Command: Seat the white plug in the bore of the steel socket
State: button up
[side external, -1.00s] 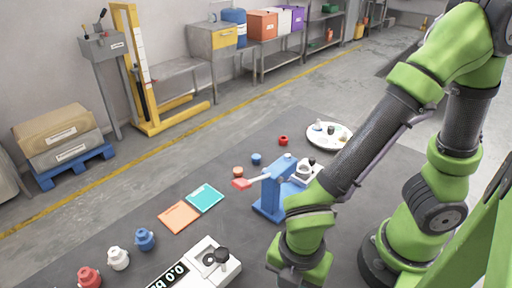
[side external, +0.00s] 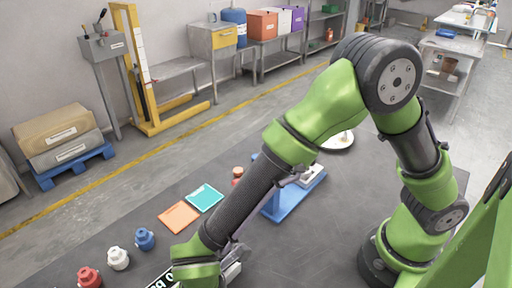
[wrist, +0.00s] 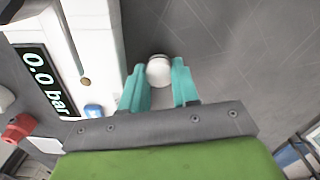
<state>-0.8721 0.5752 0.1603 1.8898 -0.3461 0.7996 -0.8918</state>
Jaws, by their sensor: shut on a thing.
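In the wrist view my gripper (wrist: 158,88) has its two teal fingers shut on the white plug (wrist: 159,71), whose pale rounded end shows between the fingertips. The grey floor or mat surface lies beyond it. The plug is beside the white box with the "0.0 bar" display (wrist: 40,75), apart from it in this view. In the side view my arm hides the gripper and the plug. I cannot make out the steel socket or its bore in either current view.
A red fitting (wrist: 18,128) and a blue part (wrist: 93,110) are near the box. In the side view, red (side external: 88,277), white (side external: 117,258) and blue (side external: 145,238) fittings stand at lower left, near orange (side external: 179,216) and teal (side external: 205,197) mats. A blue stand (side external: 300,195) is behind my arm.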

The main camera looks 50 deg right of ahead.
jog(key=shift+f, duration=0.25)
jog(key=shift+f, duration=0.1)
jog(key=o, duration=1)
